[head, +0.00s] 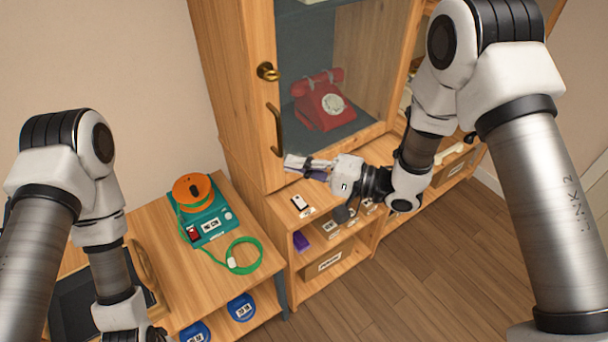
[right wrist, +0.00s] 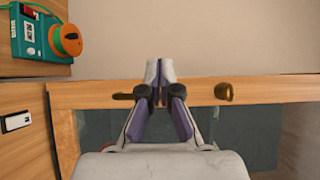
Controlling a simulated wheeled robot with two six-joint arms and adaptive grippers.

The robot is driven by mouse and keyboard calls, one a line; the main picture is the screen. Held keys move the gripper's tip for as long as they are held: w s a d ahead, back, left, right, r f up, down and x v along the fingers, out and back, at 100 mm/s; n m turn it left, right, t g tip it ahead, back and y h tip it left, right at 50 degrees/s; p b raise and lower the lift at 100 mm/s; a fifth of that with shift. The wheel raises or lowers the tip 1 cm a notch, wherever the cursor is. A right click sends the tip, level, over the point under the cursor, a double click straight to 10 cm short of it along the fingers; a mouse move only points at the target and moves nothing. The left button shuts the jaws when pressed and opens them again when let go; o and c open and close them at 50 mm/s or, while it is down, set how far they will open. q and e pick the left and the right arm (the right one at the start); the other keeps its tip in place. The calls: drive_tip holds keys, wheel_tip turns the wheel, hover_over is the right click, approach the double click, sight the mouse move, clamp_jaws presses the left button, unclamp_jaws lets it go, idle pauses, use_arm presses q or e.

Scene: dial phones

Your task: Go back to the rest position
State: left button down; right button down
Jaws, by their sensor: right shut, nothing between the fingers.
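My right gripper (head: 306,166) is shut and empty in the head view, in front of the lower part of the wooden cabinet's glass door. In the right wrist view its fingertips (right wrist: 160,75) are together, over the door's wooden frame between the dark handle (right wrist: 123,96) and the brass knob (right wrist: 224,91). I cannot tell whether they touch the door. My left arm stands at the left of the head view; its gripper is not seen.
A red dial phone (head: 323,102) sits behind the glass door. A teal device with an orange reel (head: 193,190) and green cable stands on the left table (head: 175,262). Low shelves (head: 325,241) hold small items below the cabinet. Wooden floor (head: 420,285) is clear at right.

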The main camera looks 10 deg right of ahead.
drive_tip(key=s+d+f+m+h+b, duration=0.1)
drive_tip(key=s+d+f+h, duration=0.25)
drive_tip(key=f, duration=0.55)
drive_tip(key=s+d+f+m+h+b, duration=0.1)
drive_tip(key=s+d+f+m+h, duration=0.2)
drive_tip(key=f, duration=0.5)
drive_tip(key=s+d+f+h+b, duration=0.1)
drive_tip(key=s+d+f+h, duration=0.3)
drive_tip(key=f, duration=0.5)
drive_tip(key=s+d+f+n+g+h, duration=0.2)
drive_tip(key=s+d+n+g+h, duration=0.1)
drive_tip(key=s, duration=0.5)
drive_tip(key=s+d+f+n+g+h, duration=0.3)
drive_tip(key=s+d+n+g, duration=0.1)
drive_tip(key=s, duration=0.5)
drive_tip(key=d+n, duration=0.1)
drive_tip(key=d, duration=0.1)
drive_tip(key=shift+d+f+n+g, duration=0.3)
drive_tip(key=shift+d+f, duration=0.05)
drive_tip(key=shift+d, duration=0.05)
